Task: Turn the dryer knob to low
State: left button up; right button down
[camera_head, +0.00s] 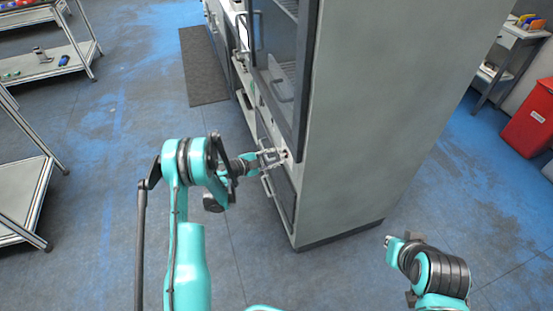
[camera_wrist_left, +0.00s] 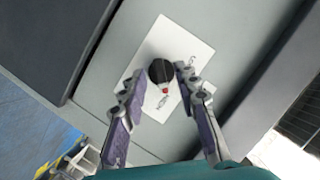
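The dryer knob (camera_wrist_left: 161,71) is round and black with a red mark at its lower edge. It sits on a white label plate (camera_wrist_left: 196,48) with small print that I cannot read surely. My left gripper (camera_wrist_left: 158,82) has its two fingers apart, one on each side of the knob. The right-hand finger overlaps the knob's edge; a narrow gap shows at the other finger. In the head view my left gripper (camera_head: 274,158) reaches the front of the tall grey dryer cabinet (camera_head: 370,110), and its fingers mostly hide the knob. My right arm is at lower right, its fingers not visible.
A glass-fronted door (camera_head: 284,70) is above the knob, and a drawer handle (camera_head: 267,186) is just below it. Metal shelves (camera_head: 22,200) stand at the left. A red bin (camera_head: 530,122) is at the far right. The blue floor between is clear.

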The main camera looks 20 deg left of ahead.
pick_arm(q)
jog(key=shift+w+d, duration=0.15)
grip_shut()
dwell(0.4)
jog(key=shift+w+a+n+g+h, duration=0.2)
jog(key=shift+n+g+h, duration=0.75)
jog(key=shift+n, duration=1.1)
jog(key=shift+w+a+n+g+h, duration=0.1)
jog(key=shift+w+n+g+h, duration=0.3)
jog(key=shift+n+g, duration=1.3)
jog(key=shift+w+a+n+g+h, duration=0.15)
jog(key=shift+n+g+h, duration=0.65)
jog(key=shift+n, duration=1.65)
jog(key=shift+s, duration=0.1)
